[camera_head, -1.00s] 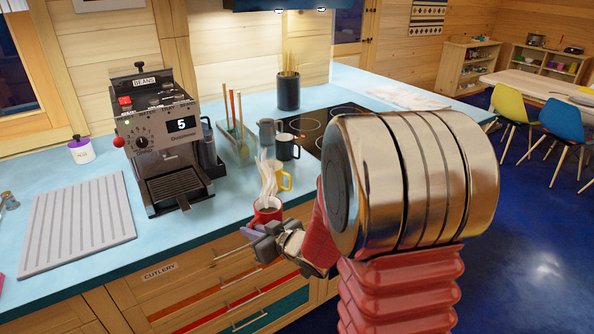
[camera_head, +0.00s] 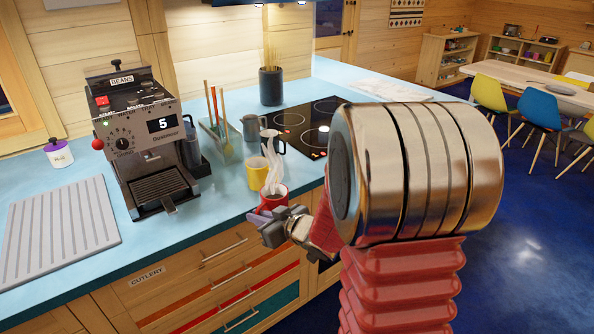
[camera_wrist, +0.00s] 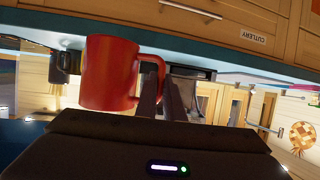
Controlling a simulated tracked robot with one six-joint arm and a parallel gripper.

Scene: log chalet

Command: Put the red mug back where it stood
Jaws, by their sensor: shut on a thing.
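The red mug (camera_head: 272,202) holds a dark drink with steam rising from it. It is upright at the counter's front edge in the head view, where I cannot tell its height. My gripper (camera_head: 270,224) is shut on the mug's handle. In the wrist view, which is upside down, the red mug (camera_wrist: 106,78) is left of the fingers, and my gripper (camera_wrist: 160,98) has its fingertips at the handle. The light blue counter (camera_head: 220,225) lies behind and left of the mug. My arm hides part of the counter on the right.
A yellow mug (camera_head: 257,174) stands just behind the red mug, and a dark mug (camera_head: 272,141) is behind that. A coffee machine (camera_head: 146,140) stands to the left. The hob (camera_head: 310,118) is behind.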

